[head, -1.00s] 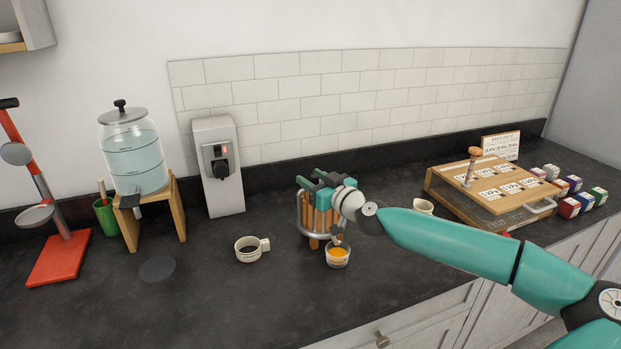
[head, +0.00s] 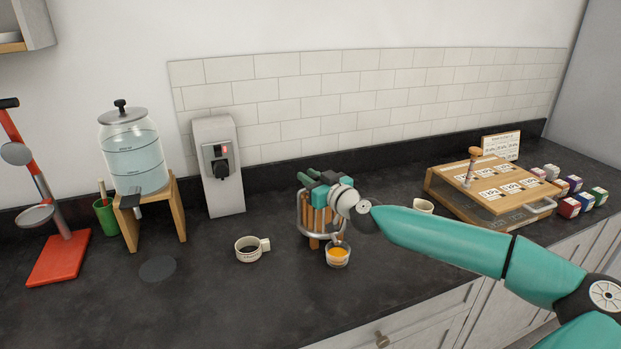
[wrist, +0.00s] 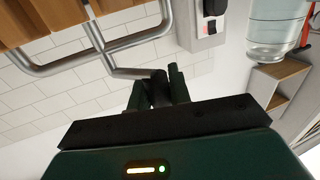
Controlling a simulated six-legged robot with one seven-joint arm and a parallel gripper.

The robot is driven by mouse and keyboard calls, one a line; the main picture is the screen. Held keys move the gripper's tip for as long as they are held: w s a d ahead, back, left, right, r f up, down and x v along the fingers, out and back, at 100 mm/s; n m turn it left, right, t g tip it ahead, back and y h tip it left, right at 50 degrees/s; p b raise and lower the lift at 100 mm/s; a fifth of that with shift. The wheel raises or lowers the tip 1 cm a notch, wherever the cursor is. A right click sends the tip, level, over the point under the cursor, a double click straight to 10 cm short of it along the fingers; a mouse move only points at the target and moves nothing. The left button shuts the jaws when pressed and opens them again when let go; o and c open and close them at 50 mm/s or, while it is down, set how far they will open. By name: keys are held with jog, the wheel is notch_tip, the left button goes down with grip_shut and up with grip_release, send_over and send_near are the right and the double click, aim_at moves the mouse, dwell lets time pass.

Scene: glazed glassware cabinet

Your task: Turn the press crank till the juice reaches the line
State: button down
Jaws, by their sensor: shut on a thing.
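The wooden slatted press (head: 314,222) with its grey metal frame stands at mid counter, partly hidden by my arm. My gripper (head: 314,181) is at the top of the press, shut on the crank. In the wrist view the dark fingers of my gripper (wrist: 160,88) close around a dark part at the end of a grey metal bar, the crank (wrist: 130,72). A small clear cup (head: 338,256) with orange juice stands under the spout at the front of the press. The line on the cup and the exact juice level are too small to tell.
A white mug (head: 250,248) stands left of the press, and another cup (head: 423,206) behind my arm. A water dispenser (head: 135,155) on a wooden stand and a red stand (head: 60,258) are at left. A wooden box (head: 490,190) is at right. The front-left counter is clear.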

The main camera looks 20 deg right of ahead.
jog(key=shift+w+a+h, duration=0.1)
jog(key=shift+h, duration=0.4)
